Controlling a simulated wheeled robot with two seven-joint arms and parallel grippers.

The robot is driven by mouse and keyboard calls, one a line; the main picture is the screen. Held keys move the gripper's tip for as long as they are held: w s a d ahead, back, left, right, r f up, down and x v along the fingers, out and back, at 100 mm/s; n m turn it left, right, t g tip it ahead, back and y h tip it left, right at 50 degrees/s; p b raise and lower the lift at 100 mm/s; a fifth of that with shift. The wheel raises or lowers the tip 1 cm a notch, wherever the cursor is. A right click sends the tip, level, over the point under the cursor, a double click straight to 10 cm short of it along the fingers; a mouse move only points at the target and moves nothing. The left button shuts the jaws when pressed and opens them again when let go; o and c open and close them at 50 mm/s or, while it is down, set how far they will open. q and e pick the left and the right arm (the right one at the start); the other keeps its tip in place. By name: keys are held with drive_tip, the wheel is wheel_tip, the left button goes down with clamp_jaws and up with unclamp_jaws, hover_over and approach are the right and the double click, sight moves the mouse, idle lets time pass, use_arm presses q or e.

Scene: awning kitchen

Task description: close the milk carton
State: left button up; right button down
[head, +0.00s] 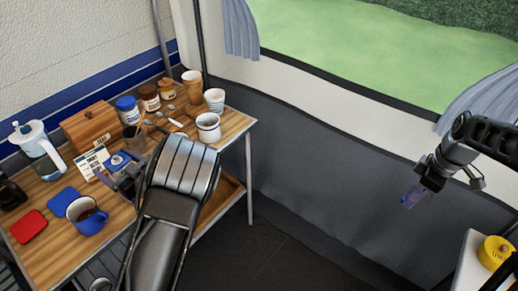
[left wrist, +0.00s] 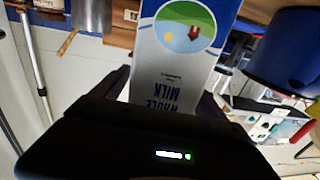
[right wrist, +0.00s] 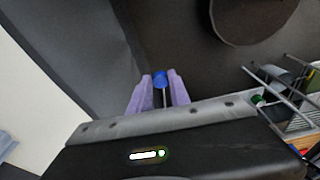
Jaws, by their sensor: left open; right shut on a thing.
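The milk carton (head: 121,160) stands on the wooden table, its blue-and-white top seen from above with a small pale spout. Its "whole milk" face fills the middle of the left wrist view (left wrist: 180,60). My left gripper (head: 128,180) is open close at the carton, with its fingers either side of it in the left wrist view; the arm partly hides this in the head view. My right gripper (head: 414,196) is far right of the table in free air. It is shut on a small blue cap (right wrist: 160,78), held between purple fingertips.
A blue mug (head: 86,217) and red coaster (head: 29,226) are in front of the carton. A French press (head: 40,150), wooden bread box (head: 90,128), jars (head: 128,109) and cups crowd the table behind. A yellow container (head: 494,252) stands at far right.

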use_arm(q)
drive_tip(key=shift+a, duration=0.1)
drive_tip(key=shift+c, duration=0.2)
idle(0.4)
drive_tip(key=c, duration=1.5)
